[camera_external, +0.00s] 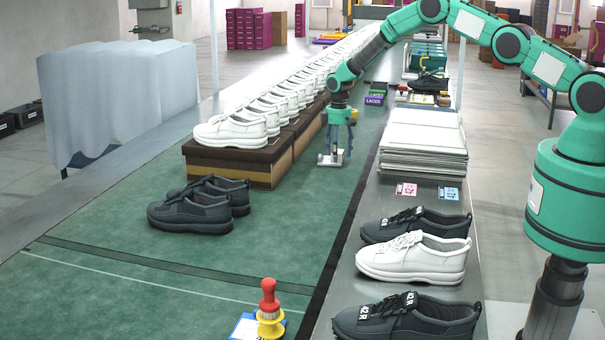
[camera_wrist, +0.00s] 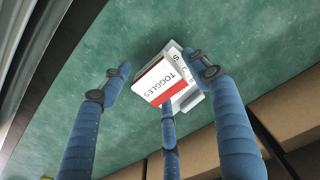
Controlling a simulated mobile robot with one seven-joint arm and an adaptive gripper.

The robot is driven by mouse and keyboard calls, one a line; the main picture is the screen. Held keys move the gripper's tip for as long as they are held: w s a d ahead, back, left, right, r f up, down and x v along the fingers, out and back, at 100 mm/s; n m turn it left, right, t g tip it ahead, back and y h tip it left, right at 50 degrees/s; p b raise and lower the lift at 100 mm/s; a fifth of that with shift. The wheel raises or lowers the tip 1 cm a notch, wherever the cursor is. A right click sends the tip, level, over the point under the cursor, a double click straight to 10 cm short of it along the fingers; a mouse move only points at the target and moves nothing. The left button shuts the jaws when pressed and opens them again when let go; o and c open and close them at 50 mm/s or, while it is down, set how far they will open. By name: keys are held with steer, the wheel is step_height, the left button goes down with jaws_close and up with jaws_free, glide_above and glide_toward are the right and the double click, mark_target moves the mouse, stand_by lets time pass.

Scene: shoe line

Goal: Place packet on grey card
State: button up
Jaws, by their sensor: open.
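A white packet with a red edge, lettered TOGGLES (camera_wrist: 160,84), lies over a light grey card (camera_wrist: 189,101) in the wrist view, turned slightly against it. Parts of the card show past the packet's edges. My gripper (camera_wrist: 163,80) is open, its blue fingers spread around the packet; one fingertip overlaps the packet's lower edge in the picture, and I cannot tell if it touches. In the external view my gripper (camera_external: 336,150) is low over the green belt, with the grey card (camera_external: 326,161) beneath it. The packet is hard to make out there.
Brown shoe boxes (camera_external: 232,172) topped with white shoes stand left of my gripper. Black shoes (camera_external: 200,205) lie nearer on the belt. A white stack of sheets (camera_external: 424,142) and more shoes (camera_external: 415,257) are on the metal ledge at right. The belt's front is mostly clear.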

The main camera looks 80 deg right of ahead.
step_height(320, 180, up, 12)
steer(key=shift+p, duration=0.4)
stand_by(0.5)
steer(key=shift+r, duration=0.1)
stand_by(0.4)
